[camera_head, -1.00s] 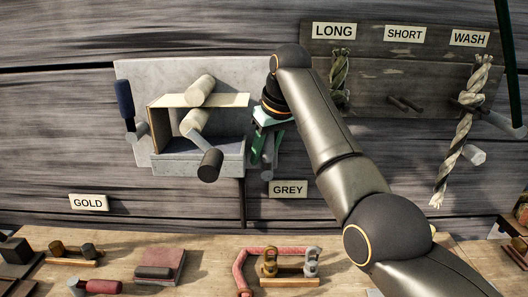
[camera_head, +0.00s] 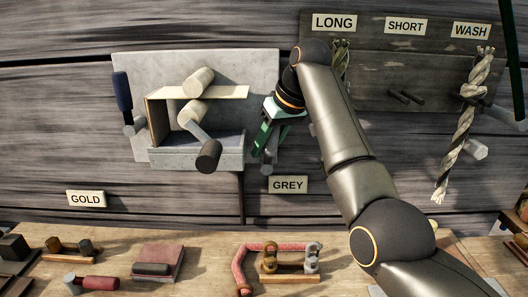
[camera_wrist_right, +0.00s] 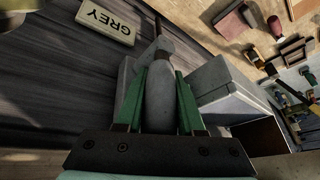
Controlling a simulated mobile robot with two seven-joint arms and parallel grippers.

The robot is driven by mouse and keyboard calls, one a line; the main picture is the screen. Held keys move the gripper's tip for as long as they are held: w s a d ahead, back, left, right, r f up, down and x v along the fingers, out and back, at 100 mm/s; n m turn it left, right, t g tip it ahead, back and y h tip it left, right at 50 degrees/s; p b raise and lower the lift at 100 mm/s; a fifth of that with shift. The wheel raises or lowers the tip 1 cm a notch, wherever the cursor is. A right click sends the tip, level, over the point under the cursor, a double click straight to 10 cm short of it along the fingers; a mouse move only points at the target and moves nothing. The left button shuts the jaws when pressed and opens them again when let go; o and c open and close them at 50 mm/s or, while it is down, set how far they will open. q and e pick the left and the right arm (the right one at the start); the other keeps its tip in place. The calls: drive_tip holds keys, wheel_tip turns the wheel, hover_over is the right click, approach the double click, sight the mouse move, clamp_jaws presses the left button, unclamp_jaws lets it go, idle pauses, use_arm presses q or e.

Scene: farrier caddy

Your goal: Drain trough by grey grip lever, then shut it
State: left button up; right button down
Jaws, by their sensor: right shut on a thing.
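The grey trough (camera_head: 195,159) is mounted on a pale backplate (camera_head: 262,66) on the wooden wall, with a thin tan panel above it. My right gripper (camera_head: 266,141) is at the trough's right side, above the GREY label (camera_head: 288,185). Its green fingers are shut around the grey lever grip (camera_wrist_right: 160,92), which shows between them in the right wrist view. The head view mostly hides this grip behind the fingers. I cannot tell whether there is water in the trough. My left gripper is not in view.
Twisted rope (camera_head: 466,120) hangs at right. The bench (camera_head: 205,265) below holds several tools.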

drive_tip(key=shift+d+f+y, duration=0.1)
drive_tip(key=shift+d+y, duration=0.1)
drive_tip(key=shift+y, duration=0.5)
drive_tip(key=c, duration=0.8)
unclamp_jaws()
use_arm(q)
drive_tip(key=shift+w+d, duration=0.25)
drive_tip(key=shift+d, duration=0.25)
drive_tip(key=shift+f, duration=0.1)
